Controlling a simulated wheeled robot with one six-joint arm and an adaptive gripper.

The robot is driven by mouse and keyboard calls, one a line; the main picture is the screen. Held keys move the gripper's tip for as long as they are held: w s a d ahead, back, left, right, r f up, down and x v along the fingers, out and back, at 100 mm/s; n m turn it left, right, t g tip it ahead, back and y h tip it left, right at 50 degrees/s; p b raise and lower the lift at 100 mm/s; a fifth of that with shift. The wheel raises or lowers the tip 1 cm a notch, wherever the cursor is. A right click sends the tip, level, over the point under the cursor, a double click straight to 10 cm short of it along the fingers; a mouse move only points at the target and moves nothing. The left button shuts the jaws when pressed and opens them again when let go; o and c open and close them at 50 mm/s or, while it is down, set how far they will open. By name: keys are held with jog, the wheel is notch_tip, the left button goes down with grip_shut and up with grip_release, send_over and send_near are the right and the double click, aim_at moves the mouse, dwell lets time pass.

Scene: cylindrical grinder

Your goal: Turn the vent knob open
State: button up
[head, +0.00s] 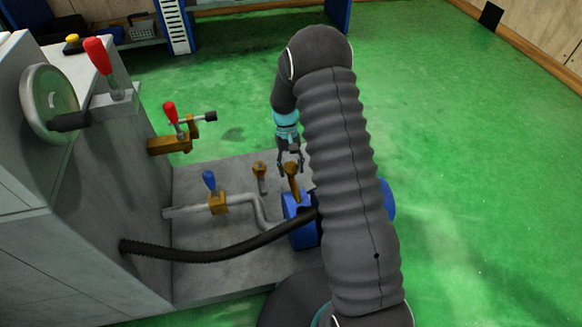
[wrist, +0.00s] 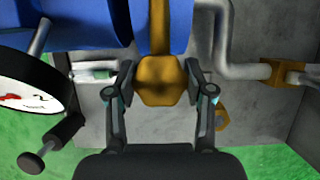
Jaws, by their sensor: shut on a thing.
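A brass-coloured knob with a faceted end (wrist: 160,92) sits between my fingertips in the wrist view, on a stem by the blue housing. In the head view this brass part (head: 292,171) rises above the blue unit. My gripper (head: 290,163) is shut on the knob, one finger on each side, and it also shows in the wrist view (wrist: 160,76). A second, smaller brass fitting (head: 260,172) stands to the left of it. No label shows which is the vent knob. The knob's turn angle cannot be told.
A black hose (head: 220,253) runs to the blue unit (head: 301,233). A round gauge (wrist: 28,92) is close on the left in the wrist view. Green floor (head: 470,150) is clear at right.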

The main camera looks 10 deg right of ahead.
dwell(0.3)
jog(key=o, duration=1.2)
jog(key=shift+c, duration=0.2)
jog(key=v, duration=1.2)
